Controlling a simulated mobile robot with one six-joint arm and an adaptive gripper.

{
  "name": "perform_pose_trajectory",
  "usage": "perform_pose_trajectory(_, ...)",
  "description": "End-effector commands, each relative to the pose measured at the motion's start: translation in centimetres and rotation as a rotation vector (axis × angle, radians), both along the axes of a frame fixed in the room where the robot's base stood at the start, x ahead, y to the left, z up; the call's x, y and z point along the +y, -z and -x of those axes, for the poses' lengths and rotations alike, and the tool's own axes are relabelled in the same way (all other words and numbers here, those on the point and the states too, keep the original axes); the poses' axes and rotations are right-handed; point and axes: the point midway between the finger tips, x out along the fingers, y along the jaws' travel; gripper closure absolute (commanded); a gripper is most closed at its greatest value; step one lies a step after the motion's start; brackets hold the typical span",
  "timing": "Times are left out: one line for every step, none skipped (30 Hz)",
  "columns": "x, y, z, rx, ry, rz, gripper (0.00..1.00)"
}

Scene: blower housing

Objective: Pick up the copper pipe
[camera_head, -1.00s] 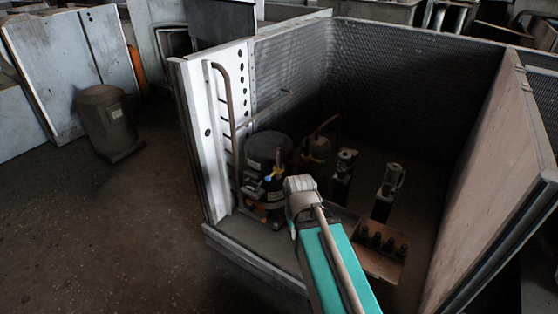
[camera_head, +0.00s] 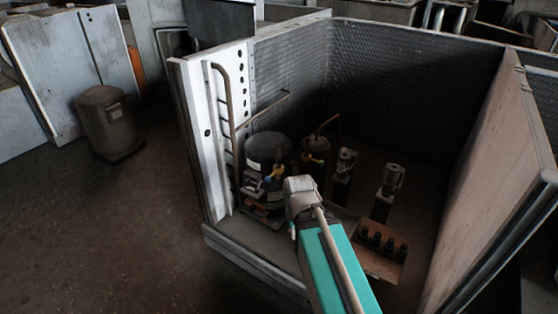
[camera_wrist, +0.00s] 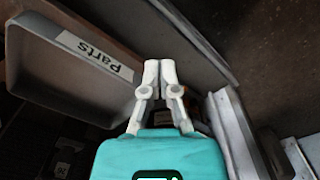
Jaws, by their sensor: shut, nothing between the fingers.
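A thin brownish bent pipe (camera_head: 229,100) stands along the white perforated panel at the housing's left side. It runs down beside a dark compressor (camera_head: 267,152). A shorter pipe (camera_head: 268,107) slants off it, and another bent pipe (camera_head: 328,122) rises behind the compressor. I cannot tell which of these is the copper pipe. My gripper (camera_wrist: 159,72) shows in the wrist view with its two pale fingertips together and nothing between them. No pipe can be made out at the fingertips there. In the head view my arm hides the gripper.
A grey tray labelled "Parts" (camera_wrist: 70,65) lies left of the gripper in the wrist view. Housing walls close the back and right (camera_head: 500,170). A small fitting block (camera_head: 380,250) sits on the housing floor. Open floor (camera_head: 110,230) lies left, with a dark canister (camera_head: 105,120).

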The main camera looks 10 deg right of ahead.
Motion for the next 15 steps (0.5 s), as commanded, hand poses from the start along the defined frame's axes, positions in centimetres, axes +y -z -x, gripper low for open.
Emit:
perform_pose_trajectory(0.0, 0.0, 0.0, 0.0, 0.0, 0.0, 1.0)
perform_pose_trajectory(0.0, 0.0, 0.0, 0.0, 0.0, 0.0, 1.0)
perform_pose_trajectory(0.0, 0.0, 0.0, 0.0, 0.0, 0.0, 1.0)
perform_pose_trajectory(0.0, 0.0, 0.0, 0.0, 0.0, 0.0, 1.0)
perform_pose_trajectory(0.0, 0.0, 0.0, 0.0, 0.0, 0.0, 1.0)
perform_pose_trajectory(0.0, 0.0, 0.0, 0.0, 0.0, 0.0, 1.0)
perform_pose_trajectory(0.0, 0.0, 0.0, 0.0, 0.0, 0.0, 1.0)
perform_pose_trajectory(0.0, 0.0, 0.0, 0.0, 0.0, 0.0, 1.0)
perform_pose_trajectory(0.0, 0.0, 0.0, 0.0, 0.0, 0.0, 1.0)
perform_pose_trajectory(0.0, 0.0, 0.0, 0.0, 0.0, 0.0, 0.98)
perform_pose_trajectory(0.0, -0.01, 0.0, 0.0, 0.0, 0.0, 0.93)
perform_pose_trajectory(0.0, -0.05, -0.03, 0.0, -0.001, 0.0, 0.85)
perform_pose_trajectory(0.0, -0.11, -0.09, 0.0, -0.003, 0.0, 0.8)
perform_pose_trajectory(0.0, -0.2, -0.17, 0.0, -0.006, 0.0, 0.74)
perform_pose_trajectory(0.0, -0.37, -0.34, 0.0, -0.011, 0.0, 0.67)
